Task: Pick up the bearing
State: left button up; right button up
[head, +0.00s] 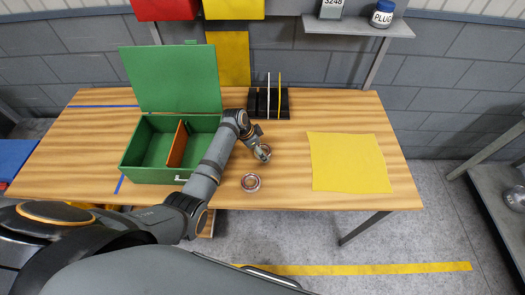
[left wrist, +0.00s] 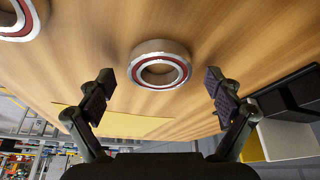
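Two bearings, metal rings with a dark red band, lie on the wooden table. One bearing (head: 251,183) lies near the front edge in the head view; the left wrist view shows a bearing cut off at the top left (left wrist: 18,32). The other bearing (head: 267,149) is partly hidden by my left gripper (head: 261,153) in the head view. In the left wrist view, that bearing (left wrist: 160,83) lies flat ahead, centred between the fingers. My left gripper is open and empty, its fingers apart on either side of the bearing's line. My right gripper is not in view.
An open green box (head: 145,176) with an orange divider (head: 177,145) stands left of my gripper. A black rack (head: 268,114) with upright thin items stands at the back. A yellow mat (head: 350,163) lies to the right. The table between gripper and mat is clear.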

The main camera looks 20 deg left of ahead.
pick_arm(q)
jog(key=shift+r, duration=0.1)
jog(key=c, duration=1.3)
jog(key=shift+r, duration=0.1)
jog(key=shift+r+b, duration=0.25)
jog(key=shift+b, duration=0.05)
jog(key=s+d+r+b, duration=0.4)
jog(key=s+r, duration=0.8)
jog(key=s, duration=0.1)
jog(key=shift+s+r, duration=0.15)
jog(key=shift+s, duration=0.05)
